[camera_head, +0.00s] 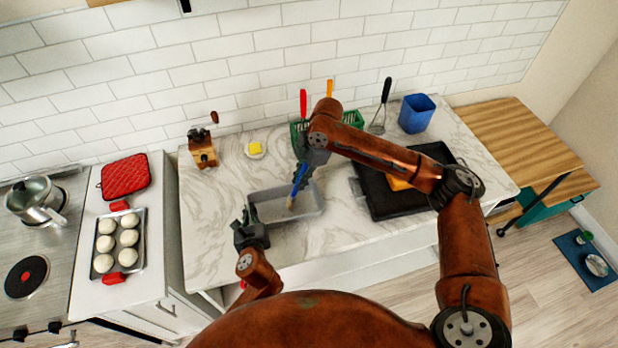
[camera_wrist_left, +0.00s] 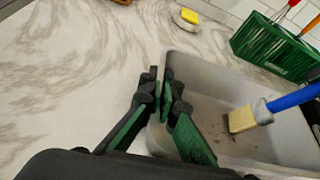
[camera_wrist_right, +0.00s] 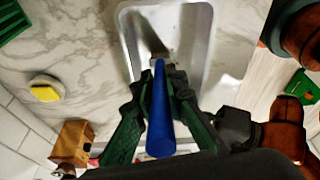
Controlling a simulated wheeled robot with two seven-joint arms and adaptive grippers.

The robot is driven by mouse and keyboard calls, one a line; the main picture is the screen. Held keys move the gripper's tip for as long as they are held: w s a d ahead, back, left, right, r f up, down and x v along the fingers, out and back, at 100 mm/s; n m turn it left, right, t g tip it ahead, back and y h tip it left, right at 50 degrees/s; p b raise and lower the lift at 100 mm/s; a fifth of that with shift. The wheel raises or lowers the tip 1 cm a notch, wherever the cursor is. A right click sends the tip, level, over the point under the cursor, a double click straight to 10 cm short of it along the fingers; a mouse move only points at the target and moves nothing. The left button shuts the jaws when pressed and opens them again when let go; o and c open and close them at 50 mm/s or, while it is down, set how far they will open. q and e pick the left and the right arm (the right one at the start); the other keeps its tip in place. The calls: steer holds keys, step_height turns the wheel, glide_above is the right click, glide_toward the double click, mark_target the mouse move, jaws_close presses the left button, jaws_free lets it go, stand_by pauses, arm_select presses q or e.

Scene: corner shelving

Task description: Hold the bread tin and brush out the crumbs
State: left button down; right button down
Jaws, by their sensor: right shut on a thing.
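The grey bread tin (camera_head: 318,196) sits on the marble counter; its inside shows in the left wrist view (camera_wrist_left: 275,145). Dark crumbs (camera_wrist_left: 230,139) lie on its floor near the brush. My left gripper (camera_head: 247,222) is at the tin's left wall, with one finger outside and one inside, closed around the rim (camera_wrist_left: 159,78). My right gripper (camera_head: 303,172) is shut on the blue handle of the brush (camera_wrist_right: 160,115) above the tin. The brush's pale head (camera_wrist_left: 242,119) points down inside the tin; whether it touches the floor is unclear.
A black tray (camera_head: 385,205) stands right of the tin. Behind are green racks (camera_wrist_left: 275,45), a yellow block on a dish (camera_head: 255,149), a wooden grinder (camera_head: 202,150) and a blue container (camera_head: 416,113). The counter left of the tin is clear.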

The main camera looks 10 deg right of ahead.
steer(key=shift+a, duration=0.15)
steer(key=a, duration=0.6)
steer(key=shift+s+a, duration=0.15)
steer(key=shift+a, duration=0.2)
step_height(320, 180, up, 10)
stand_by(1.1)
steer(key=shift+r, duration=0.1)
